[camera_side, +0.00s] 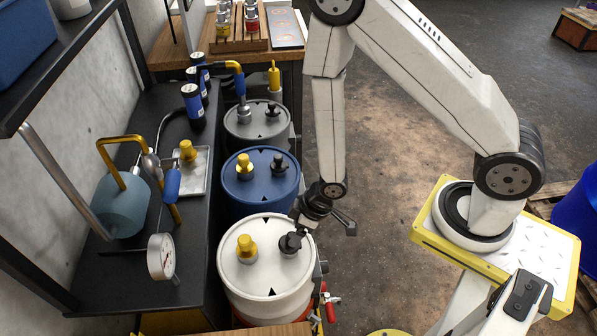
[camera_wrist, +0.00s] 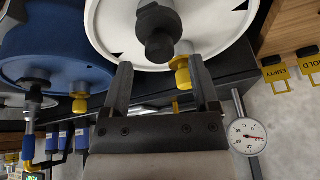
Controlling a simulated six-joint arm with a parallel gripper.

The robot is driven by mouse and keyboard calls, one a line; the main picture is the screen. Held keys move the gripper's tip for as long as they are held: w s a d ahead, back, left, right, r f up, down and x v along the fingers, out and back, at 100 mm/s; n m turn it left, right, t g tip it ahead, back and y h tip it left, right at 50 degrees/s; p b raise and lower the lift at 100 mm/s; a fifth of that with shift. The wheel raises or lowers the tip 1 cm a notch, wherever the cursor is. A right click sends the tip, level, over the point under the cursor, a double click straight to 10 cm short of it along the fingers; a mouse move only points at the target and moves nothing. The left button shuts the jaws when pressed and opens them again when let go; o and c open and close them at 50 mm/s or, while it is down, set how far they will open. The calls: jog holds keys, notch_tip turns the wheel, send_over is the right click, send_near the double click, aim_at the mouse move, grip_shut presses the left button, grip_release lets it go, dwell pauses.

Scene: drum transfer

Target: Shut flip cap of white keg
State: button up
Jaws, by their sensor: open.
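The white keg (camera_side: 266,275) stands nearest in the row of drums, with its white lid up. On its lid are a yellow cap (camera_side: 246,247) on the left and a black cap (camera_side: 290,243) on the right. I cannot tell whether either cap is flipped open. My gripper (camera_side: 299,231) is low over the lid's right side, close to the black cap. In the wrist view, my open gripper (camera_wrist: 160,62) has its two fingers apart, with the black cap (camera_wrist: 158,32) just beyond the fingertips and the yellow cap (camera_wrist: 181,74) showing between the fingers. Contact is unclear.
A blue drum (camera_side: 260,189) and a grey drum (camera_side: 257,121) stand behind the white keg, with similar caps. A dark bench to the left holds a gauge (camera_side: 161,257) and a teal cylinder (camera_side: 120,206) with yellow piping. A red-handled valve (camera_side: 331,303) is low at the right.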

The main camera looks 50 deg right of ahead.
aim_at(292, 235)
jog(key=shift+x, duration=1.85)
grip_shut()
